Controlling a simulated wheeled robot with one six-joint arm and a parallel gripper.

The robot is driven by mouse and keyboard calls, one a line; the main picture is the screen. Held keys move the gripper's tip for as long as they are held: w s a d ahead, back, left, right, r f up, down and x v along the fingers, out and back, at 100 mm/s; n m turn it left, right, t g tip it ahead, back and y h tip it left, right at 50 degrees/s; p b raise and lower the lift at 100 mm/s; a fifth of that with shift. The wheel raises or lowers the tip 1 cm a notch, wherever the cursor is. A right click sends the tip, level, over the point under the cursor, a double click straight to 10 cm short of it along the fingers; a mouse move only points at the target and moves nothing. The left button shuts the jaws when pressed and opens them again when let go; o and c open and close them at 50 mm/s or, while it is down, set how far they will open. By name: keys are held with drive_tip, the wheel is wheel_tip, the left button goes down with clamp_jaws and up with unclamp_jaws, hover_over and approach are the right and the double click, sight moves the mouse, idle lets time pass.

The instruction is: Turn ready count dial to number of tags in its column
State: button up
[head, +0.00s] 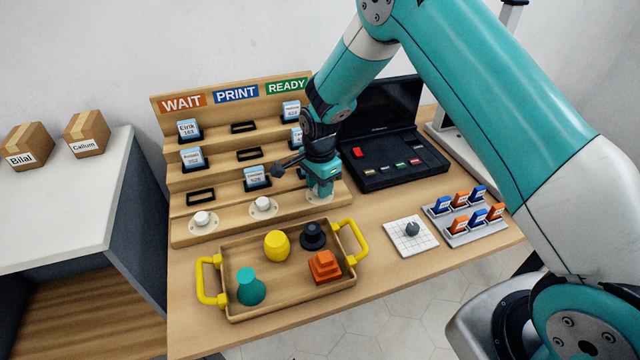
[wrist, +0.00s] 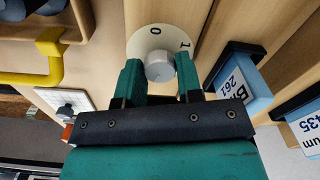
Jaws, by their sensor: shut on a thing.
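The ready count dial (wrist: 143,40) shows in the wrist view as a pale disc with a grey knob (wrist: 158,67); the marks 0 and 1 are visible. My gripper (wrist: 159,75) has its teal fingers on either side of the knob, shut on it. In the head view my gripper (head: 320,187) points down over this dial and hides most of it. Under the READY sign (head: 287,87), an upper tag (head: 291,110) and a middle tag (head: 297,135) show in part.
Two other dials, the left (head: 202,219) and middle (head: 263,205), stand on the rack's lowest step. A tray (head: 233,308) with yellow handles lies in front.

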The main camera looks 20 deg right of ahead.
drive_tip(key=shift+w, duration=0.1)
drive_tip(key=o, duration=0.9)
drive_tip(key=shift+r, duration=0.1)
wheel_tip(320, 180, up, 17)
drive_tip(key=shift+r+b, duration=0.15)
drive_tip(key=shift+b, duration=0.25)
drive_tip(key=s+a+r+n+y+p, duration=0.1)
drive_tip(key=s+r+n, duration=0.3)
drive_tip(key=s+n, duration=0.3)
drive_tip(key=s+a+r+n+y+p, duration=0.1)
drive_tip(key=s+r+n, duration=0.3)
drive_tip(key=s, duration=0.9)
drive_tip(key=s+a+r+n+y+p, duration=0.1)
drive_tip(key=s+r+n, duration=0.3)
drive_tip(key=s+n, duration=0.6)
drive_tip(key=shift+s+a+r+y, duration=0.1)
drive_tip(key=shift+s+a+y, duration=0.5)
drive_tip(key=shift+a, duration=0.15)
